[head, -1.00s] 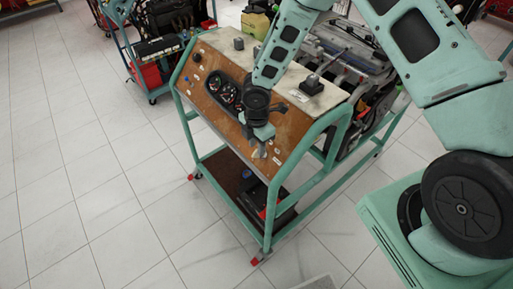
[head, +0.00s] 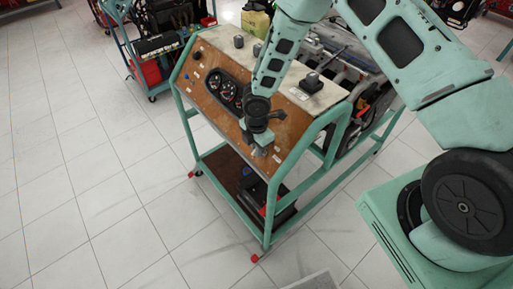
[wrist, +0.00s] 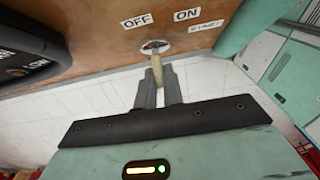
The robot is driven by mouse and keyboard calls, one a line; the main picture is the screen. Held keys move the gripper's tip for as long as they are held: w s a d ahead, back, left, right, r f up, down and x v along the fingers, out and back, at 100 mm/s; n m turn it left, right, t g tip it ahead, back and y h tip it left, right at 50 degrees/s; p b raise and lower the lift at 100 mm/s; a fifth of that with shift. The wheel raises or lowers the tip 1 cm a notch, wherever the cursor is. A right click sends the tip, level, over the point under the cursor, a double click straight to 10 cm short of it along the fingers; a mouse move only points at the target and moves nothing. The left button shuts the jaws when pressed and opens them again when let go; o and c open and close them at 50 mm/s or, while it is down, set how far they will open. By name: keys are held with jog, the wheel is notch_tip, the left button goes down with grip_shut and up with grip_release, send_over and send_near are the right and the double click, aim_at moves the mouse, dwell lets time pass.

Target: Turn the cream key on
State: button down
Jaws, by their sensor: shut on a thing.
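The cream key (wrist: 156,66) sits in a round switch (wrist: 155,46) on the brown panel (wrist: 95,35) in the wrist view. The OFF label (wrist: 138,21) is above left of the switch and the ON label (wrist: 187,14) is above right. My gripper (wrist: 159,76) is shut on the key, with one dark finger on each side. The key's outer end is partly hidden between the fingers. In the head view my gripper (head: 264,150) is at the lower right part of the sloped panel, and the key cannot be made out there.
Dark gauges (head: 230,92) are on the panel left of my gripper. The panel is on a teal-framed engine trainer (head: 267,220) with a lower shelf. Another teal cart (head: 150,70) stands at the back left. The tiled floor (head: 90,180) at left is clear.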

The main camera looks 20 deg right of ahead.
jog(key=shift+f+b, duration=0.25)
jog(key=shift+b, duration=1)
jog(key=t+b, duration=0.1)
jog(key=b, duration=0.2)
jog(key=shift+f+m, duration=0.15)
jog(key=shift+m, duration=0.25)
jog(key=m+t+b, duration=0.1)
jog(key=b, duration=0.5)
jog(key=shift+s+f+y, duration=0.1)
jog(key=shift+f+y, duration=0.05)
jog(key=shift+y, duration=0.15)
jog(key=m+t+b, duration=0.1)
jog(key=t+b, duration=0.1)
jog(key=b, duration=0.7)
jog(key=shift+s+m+b, duration=0.15)
jog(key=shift+m+b, duration=0.15)
jog(key=shift+b, duration=0.1)
jog(key=m+t+b, duration=0.1)
jog(key=b, duration=0.6)
jog(key=shift+s, duration=0.15)
jog(key=shift+r+m+t+b, duration=0.4)
jog(key=shift+r+m+b, duration=0.1)
jog(key=shift+b, duration=0.95)
jog(key=c, duration=1.5)
grip_release()
